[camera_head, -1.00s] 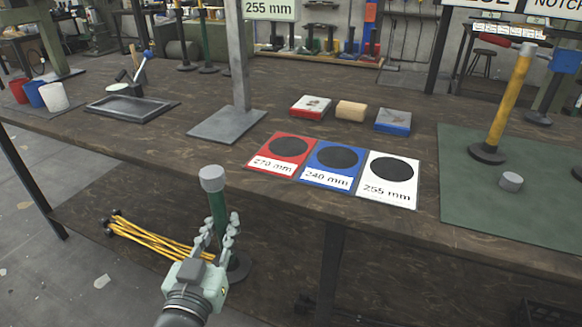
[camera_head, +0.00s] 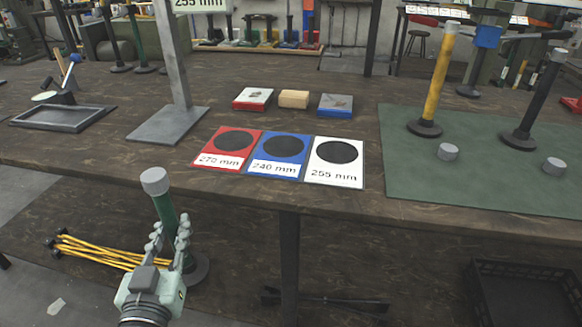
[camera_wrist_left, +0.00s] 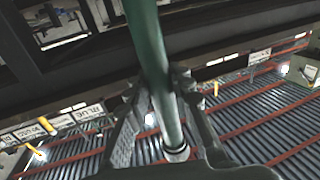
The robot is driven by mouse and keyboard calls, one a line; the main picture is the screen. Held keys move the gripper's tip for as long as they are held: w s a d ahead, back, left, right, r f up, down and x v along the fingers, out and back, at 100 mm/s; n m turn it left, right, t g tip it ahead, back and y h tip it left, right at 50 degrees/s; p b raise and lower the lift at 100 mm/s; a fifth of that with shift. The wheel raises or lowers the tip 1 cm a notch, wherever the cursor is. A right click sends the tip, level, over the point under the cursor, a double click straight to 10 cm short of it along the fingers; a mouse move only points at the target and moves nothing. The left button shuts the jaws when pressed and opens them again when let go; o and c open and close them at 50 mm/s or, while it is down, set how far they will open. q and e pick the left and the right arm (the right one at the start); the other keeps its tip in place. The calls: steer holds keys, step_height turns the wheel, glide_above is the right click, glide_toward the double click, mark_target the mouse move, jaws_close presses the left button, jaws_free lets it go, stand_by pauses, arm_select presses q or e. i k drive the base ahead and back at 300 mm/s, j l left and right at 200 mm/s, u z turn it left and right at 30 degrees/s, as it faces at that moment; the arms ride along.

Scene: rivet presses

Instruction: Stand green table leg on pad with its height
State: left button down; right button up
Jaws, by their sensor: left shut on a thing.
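The green table leg (camera_head: 164,212) has a grey cap on top and a dark round foot at its lower end. My left gripper (camera_head: 168,240) is shut on the leg and holds it nearly upright, slightly tilted, in front of the table's front edge. The leg also runs between the fingers in the left wrist view (camera_wrist_left: 150,50). Three pads lie side by side on the table: a red 270 mm pad (camera_head: 211,161), a blue 240 mm pad (camera_head: 273,169) and a white 255 mm pad (camera_head: 348,176). Each has a black disc. A sign at the top reads 255 mm (camera_head: 200,4). My right gripper is not seen.
A grey stand with a flat base (camera_head: 168,126) is left of the pads. Three small boxes, including a blue one (camera_head: 335,105), lie behind them. A yellow leg (camera_head: 440,80) stands on the green mat (camera_head: 395,150) at right. Yellow rods (camera_head: 100,251) lie below the tabletop.

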mark_target(337, 152)
steer(key=k+j+z, duration=0.35)
steer(key=j, duration=0.35)
steer(key=k+j+z, duration=0.35)
steer(key=j, duration=0.25)
steer(key=k+j+z, duration=0.35)
steer(key=k+j, duration=0.15)
